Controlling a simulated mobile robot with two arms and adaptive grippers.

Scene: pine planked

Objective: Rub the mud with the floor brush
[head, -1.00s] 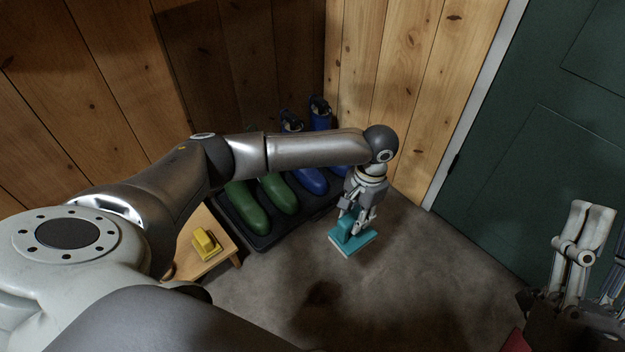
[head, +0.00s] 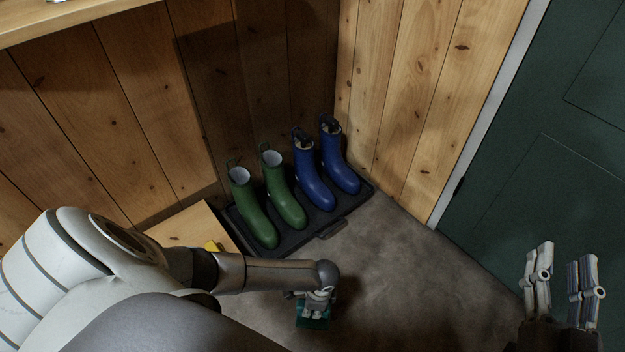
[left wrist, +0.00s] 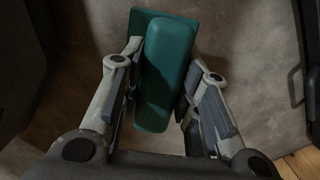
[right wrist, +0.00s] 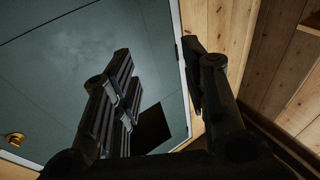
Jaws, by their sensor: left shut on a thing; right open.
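The teal floor brush (head: 313,323) is at the bottom middle of the head view, on or just above the grey floor. My left gripper (head: 316,305) is shut on its raised handle. In the left wrist view, the brush (left wrist: 168,70) sits between the two fingers, its wider base behind the handle. I cannot make out the mud now; the floor around the brush is dark, and my left arm and gripper cover part of it. My right gripper (head: 566,262) is open and empty at the right, in front of the green door; it also shows in the right wrist view (right wrist: 157,60).
A black boot tray (head: 325,232) holds green boots (head: 283,200) and blue boots (head: 312,180) against the plank walls. The floor (head: 410,270) between tray and door is clear.

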